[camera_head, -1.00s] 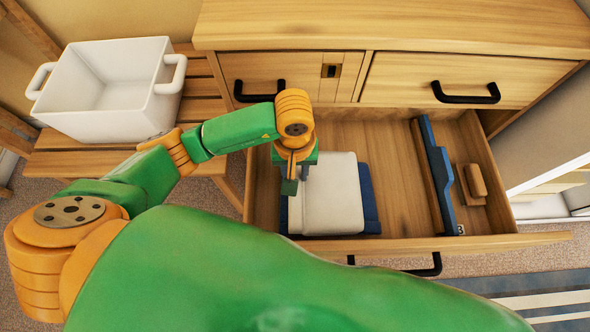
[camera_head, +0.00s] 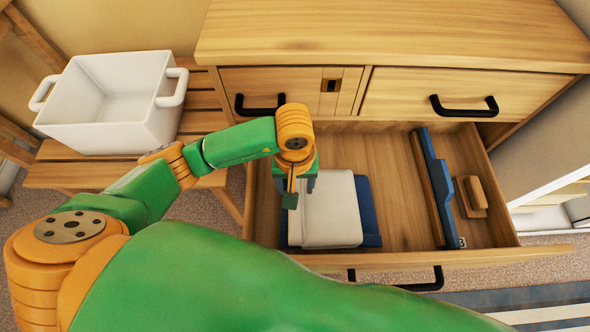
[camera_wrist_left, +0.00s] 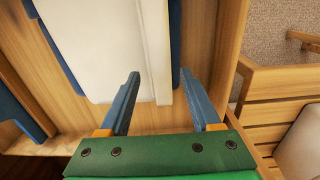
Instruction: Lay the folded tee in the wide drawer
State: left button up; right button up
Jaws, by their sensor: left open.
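A cream folded cloth (camera_head: 331,212), which looks like the folded tee, lies flat in the open wide drawer (camera_head: 395,263), on top of a dark blue folded cloth (camera_head: 369,212). My left gripper (camera_head: 298,192) points down at the cream cloth's left edge. In the left wrist view, the cream cloth (camera_wrist_left: 95,45) runs under and between the spread fingers of my left gripper (camera_wrist_left: 160,76). One finger is over the cloth and the other is beyond its edge. The jaws are open; I cannot tell whether they touch the cloth. My right gripper is out of view.
A blue divider marked 3 (camera_head: 437,190) stands in the drawer, with a small wooden brush-like block (camera_head: 474,196) to its right. Bare drawer floor shows between cloths and divider. A white tub (camera_head: 112,105) sits on a slatted wooden bench (camera_head: 85,175) at left.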

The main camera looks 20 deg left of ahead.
pick_arm(q)
notch_tip(320, 180, up, 12)
jog(key=p, duration=0.1)
jog(key=shift+r, duration=0.2)
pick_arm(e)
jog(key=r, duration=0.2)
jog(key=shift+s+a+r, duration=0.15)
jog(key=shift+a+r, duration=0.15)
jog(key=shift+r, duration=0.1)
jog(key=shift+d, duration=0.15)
